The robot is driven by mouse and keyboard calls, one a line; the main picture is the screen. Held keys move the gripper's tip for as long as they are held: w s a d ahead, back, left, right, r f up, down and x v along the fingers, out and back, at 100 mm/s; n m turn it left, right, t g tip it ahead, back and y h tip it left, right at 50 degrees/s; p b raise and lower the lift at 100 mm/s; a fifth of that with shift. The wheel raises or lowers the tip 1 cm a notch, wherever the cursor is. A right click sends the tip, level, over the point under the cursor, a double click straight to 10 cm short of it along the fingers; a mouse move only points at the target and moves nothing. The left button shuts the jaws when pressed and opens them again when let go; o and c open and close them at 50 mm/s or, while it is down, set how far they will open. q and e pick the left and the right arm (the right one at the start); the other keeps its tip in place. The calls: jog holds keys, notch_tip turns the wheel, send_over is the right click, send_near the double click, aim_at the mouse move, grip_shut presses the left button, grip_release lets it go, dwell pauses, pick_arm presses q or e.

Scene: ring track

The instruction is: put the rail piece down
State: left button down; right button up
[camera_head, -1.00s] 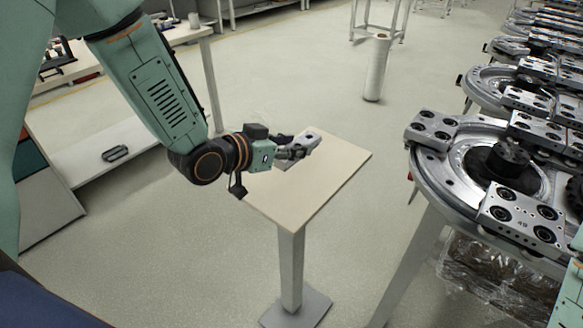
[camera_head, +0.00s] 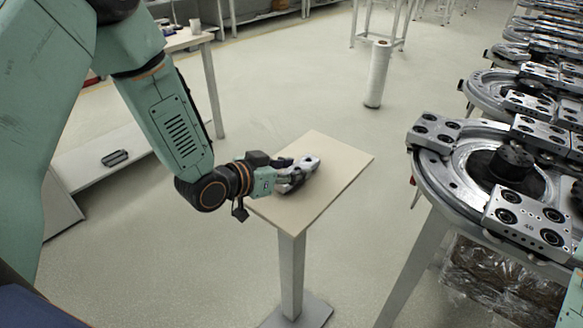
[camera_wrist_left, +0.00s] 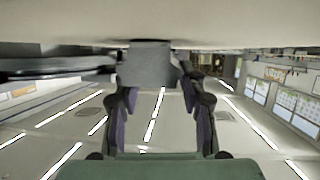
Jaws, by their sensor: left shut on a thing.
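The rail piece (camera_head: 309,161) is a small grey metal block at the fingertips of my left gripper (camera_head: 294,176), over the small beige table (camera_head: 338,163). My left gripper is shut on it. In the left wrist view, the rail piece (camera_wrist_left: 150,64) shows as a grey block between the two dark fingers of the left gripper (camera_wrist_left: 158,82). Its edge is at or very close to the pale table surface (camera_wrist_left: 200,20), which spans the top of that picture. I cannot tell whether it touches. My right gripper is not in view.
The ring track (camera_head: 450,180) with metal carriages (camera_head: 525,215) stands to the right, with a floor gap between it and the table. A white cylinder (camera_head: 377,75) stands behind. A workbench with a low shelf (camera_head: 120,160) is at left. The table's right part is bare.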

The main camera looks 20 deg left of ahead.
pick_arm(q)
jog(key=c, duration=1.1)
grip_release()
jog(key=shift+c, duration=0.2)
jog(key=o, duration=0.4)
jog(key=shift+w+f, duration=0.15)
jog(key=shift+r, duration=0.3)
jog(key=p+v, duration=0.2)
jog(key=v, duration=0.4)
jog(key=shift+r, duration=0.1)
jog(key=shift+p+v, duration=0.65)
jog(key=shift+v, duration=0.5)
jog(key=shift+p+v, duration=0.75)
jog(key=shift+v, duration=0.45)
jog(key=shift+o, duration=0.2)
jog(key=shift+s+a+r+p, duration=0.2)
jog(key=shift+s+a+p, duration=0.1)
jog(key=shift+s+p, duration=0.2)
